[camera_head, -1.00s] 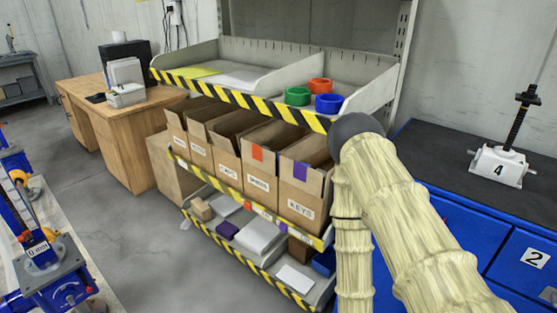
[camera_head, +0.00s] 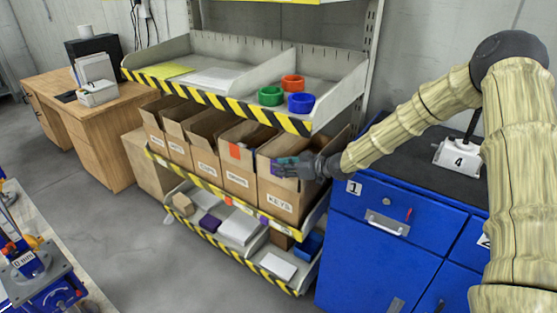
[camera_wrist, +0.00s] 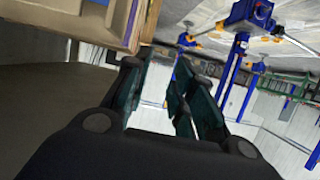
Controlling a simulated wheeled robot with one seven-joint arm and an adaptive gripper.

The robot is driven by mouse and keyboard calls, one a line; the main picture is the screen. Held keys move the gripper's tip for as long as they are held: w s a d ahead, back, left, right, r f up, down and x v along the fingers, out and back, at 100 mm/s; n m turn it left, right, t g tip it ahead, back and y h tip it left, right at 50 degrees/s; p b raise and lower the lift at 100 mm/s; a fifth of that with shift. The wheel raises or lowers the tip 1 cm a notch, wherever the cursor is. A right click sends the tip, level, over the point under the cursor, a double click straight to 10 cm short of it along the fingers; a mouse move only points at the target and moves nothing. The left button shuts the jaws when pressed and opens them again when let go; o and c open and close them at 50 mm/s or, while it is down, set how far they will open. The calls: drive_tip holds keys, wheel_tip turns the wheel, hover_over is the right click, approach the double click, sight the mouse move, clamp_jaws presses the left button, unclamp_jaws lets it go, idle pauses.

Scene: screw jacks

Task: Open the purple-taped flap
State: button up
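The cardboard box labelled KEYS (camera_head: 279,203) stands at the right end of the row of boxes on the middle shelf. Its front flap, where the purple tape sits, is mostly covered by my gripper (camera_head: 282,167), so I cannot tell the flap's exact position or whether there is contact. My arm reaches in from the right, with the gripper in front of the box's upper front, pointing left. In the wrist view my gripper (camera_wrist: 160,92) shows its two dark teal fingers apart with nothing between them. A cardboard edge (camera_wrist: 118,22) shows at the upper left there, beside the fingers.
Other open boxes (camera_head: 205,160) stand left of it, one with orange tape. The upper tray (camera_head: 215,103) with green, orange and blue rings overhangs close above. A blue cabinet (camera_head: 395,215) stands to the right. The floor in front (camera_head: 150,255) is clear.

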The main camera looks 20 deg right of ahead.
drive_tip(key=shift+m+t+h, duration=0.3)
drive_tip(key=shift+m+h, duration=0.1)
drive_tip(key=d, duration=0.1)
drive_tip(key=w+d+p, duration=0.1)
drive_tip(key=d, duration=0.1)
drive_tip(key=w+d, duration=0.1)
drive_tip(key=shift+w+d+f, duration=0.1)
drive_tip(key=shift+d+f, duration=0.05)
drive_tip(key=shift+d, duration=0.15)
drive_tip(key=shift+w+a+f+p, duration=0.15)
drive_tip(key=shift+w+a+p, duration=0.15)
drive_tip(key=shift+a+p, duration=0.05)
drive_tip(key=shift+p+x, duration=0.95)
drive_tip(key=shift+x, duration=2.35)
drive_tip(key=shift+c, duration=0.2)
drive_tip(key=shift+d, duration=0.1)
clamp_jaws()
